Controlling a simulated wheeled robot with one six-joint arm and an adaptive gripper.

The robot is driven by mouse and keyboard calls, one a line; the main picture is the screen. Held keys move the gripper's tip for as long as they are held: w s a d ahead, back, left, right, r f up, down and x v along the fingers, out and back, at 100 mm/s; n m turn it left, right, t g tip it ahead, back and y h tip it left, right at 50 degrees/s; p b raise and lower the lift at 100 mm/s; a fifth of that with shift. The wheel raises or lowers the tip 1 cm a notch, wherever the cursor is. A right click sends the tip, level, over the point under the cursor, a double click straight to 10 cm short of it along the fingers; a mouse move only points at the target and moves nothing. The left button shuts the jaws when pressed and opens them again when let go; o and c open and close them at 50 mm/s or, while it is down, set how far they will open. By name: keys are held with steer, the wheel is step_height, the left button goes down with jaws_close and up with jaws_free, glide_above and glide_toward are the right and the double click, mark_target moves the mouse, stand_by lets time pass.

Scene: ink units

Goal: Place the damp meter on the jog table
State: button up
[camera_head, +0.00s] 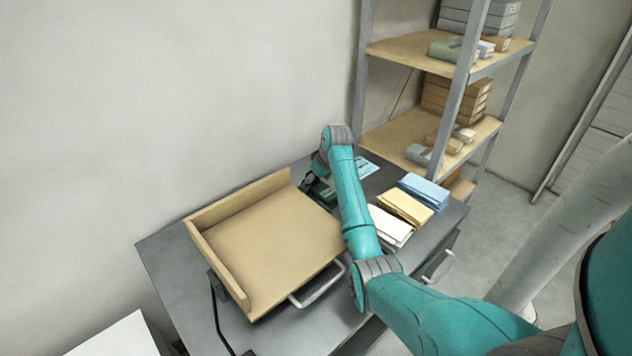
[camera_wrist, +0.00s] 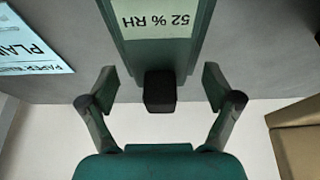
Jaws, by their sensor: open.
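The damp meter (camera_wrist: 158,54) is in the wrist view, a green device with a pale display reading "52 % RH" upside down. A dark block at its near end lies between my fingers. My gripper (camera_wrist: 159,88) is open, one finger on each side, with visible gaps. In the head view my gripper (camera_head: 310,184) is low over the grey desk behind the jog table, and the meter there is mostly hidden by my arm. The jog table (camera_head: 265,245) is a tan tray with raised walls at its left and back; its bed looks empty. Its edge shows in the wrist view (camera_wrist: 298,145).
White, yellow and blue paper stacks (camera_head: 405,207) lie on the desk right of my arm. A printed blue sheet (camera_wrist: 28,45) lies beside the meter. A metal shelf unit (camera_head: 462,100) with boxes stands behind. A handle (camera_head: 318,287) sticks out from the jog table's front.

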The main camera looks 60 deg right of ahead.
mark_target(325, 191)
steer(key=shift+r, duration=0.1)
steer(key=v, duration=1.2)
stand_by(0.4)
